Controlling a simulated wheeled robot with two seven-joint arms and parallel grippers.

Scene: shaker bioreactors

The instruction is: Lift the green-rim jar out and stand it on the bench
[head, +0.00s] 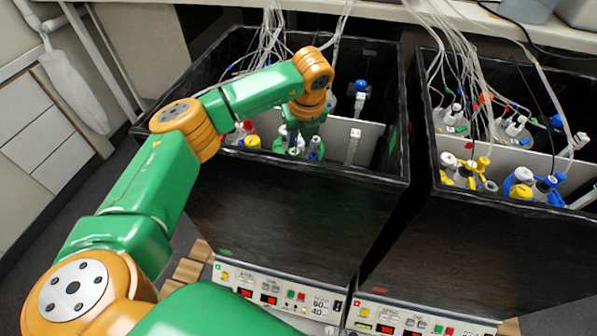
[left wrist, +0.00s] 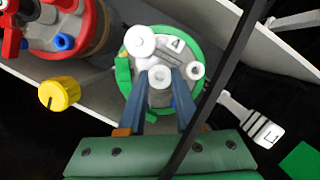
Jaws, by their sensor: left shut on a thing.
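The green-rim jar (left wrist: 188,45) is inside the left black shaker box (head: 290,207). In the left wrist view its round lid with white caps and a green rim fills the top middle. My left gripper (left wrist: 160,84) is over this lid, with its two blue-grey fingers shut on a white port at the lid's near side. In the head view the left gripper (head: 300,142) reaches down into the box, and the jar there is mostly hidden by my arm and the box wall. My right gripper is not in view.
A red-rim jar (left wrist: 92,30) stands close beside the green-rim jar, with a yellow cap (left wrist: 60,95) near it. A dark bar (left wrist: 218,85) crosses the wrist view. Tubes (head: 290,30) hang into the box. A second shaker box (head: 500,235) with several jars stands at right.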

